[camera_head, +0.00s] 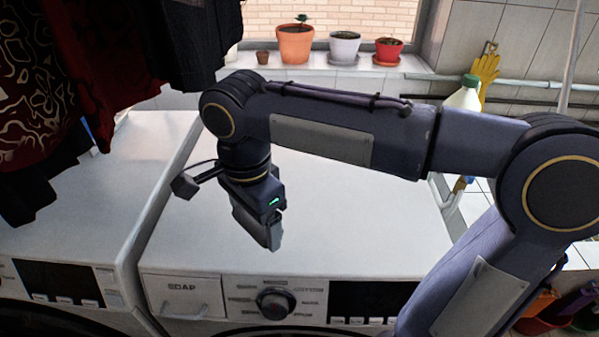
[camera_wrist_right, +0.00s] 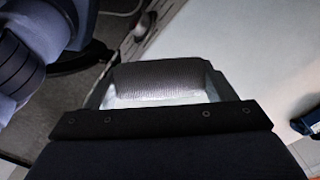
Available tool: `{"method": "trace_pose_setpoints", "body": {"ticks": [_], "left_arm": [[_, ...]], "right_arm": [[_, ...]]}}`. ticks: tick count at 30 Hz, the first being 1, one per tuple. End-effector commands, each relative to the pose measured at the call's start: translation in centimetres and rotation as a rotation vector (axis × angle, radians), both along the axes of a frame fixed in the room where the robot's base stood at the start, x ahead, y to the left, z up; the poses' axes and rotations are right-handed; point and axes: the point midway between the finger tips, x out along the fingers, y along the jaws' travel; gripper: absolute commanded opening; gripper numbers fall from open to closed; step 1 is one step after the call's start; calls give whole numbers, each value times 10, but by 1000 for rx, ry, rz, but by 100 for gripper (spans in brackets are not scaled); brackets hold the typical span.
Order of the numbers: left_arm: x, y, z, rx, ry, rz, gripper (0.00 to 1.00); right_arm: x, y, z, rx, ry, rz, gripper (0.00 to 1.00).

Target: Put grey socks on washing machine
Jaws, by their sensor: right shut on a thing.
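My right gripper (camera_head: 270,238) hangs down over the white top of the right washing machine (camera_head: 350,225), near its front edge. In the right wrist view, grey ribbed cloth (camera_wrist_right: 158,76), which looks like the grey socks, sits between the fingers, and the gripper is shut on it. In the head view, the cloth cannot be told apart from the gripper. Whether it touches the machine's top is unclear. My left gripper is not in view.
A second washing machine (camera_head: 95,200) stands at the left, with dark and red clothes (camera_head: 50,100) hanging above it. A white bottle (camera_head: 464,97) stands at the right back. Much of the right machine's top is clear.

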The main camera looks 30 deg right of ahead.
Motion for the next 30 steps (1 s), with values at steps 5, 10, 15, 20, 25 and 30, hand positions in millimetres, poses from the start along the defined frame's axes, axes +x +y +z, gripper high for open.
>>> {"method": "trace_pose_setpoints", "body": {"ticks": [5,10,15,20,25,30], "left_arm": [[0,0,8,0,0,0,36],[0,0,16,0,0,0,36],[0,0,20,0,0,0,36],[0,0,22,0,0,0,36],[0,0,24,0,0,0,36],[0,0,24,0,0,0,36]], "right_arm": [[16,-35,-15,-1,5,-10,54],[36,-72,-33,-1,6,-9,54],[48,-97,-65,-1,6,-5,54],[55,-110,-83,-1,3,-3,54],[59,-118,-94,-1,5,-3,54],[60,-120,-120,-1,5,0,54]]}}
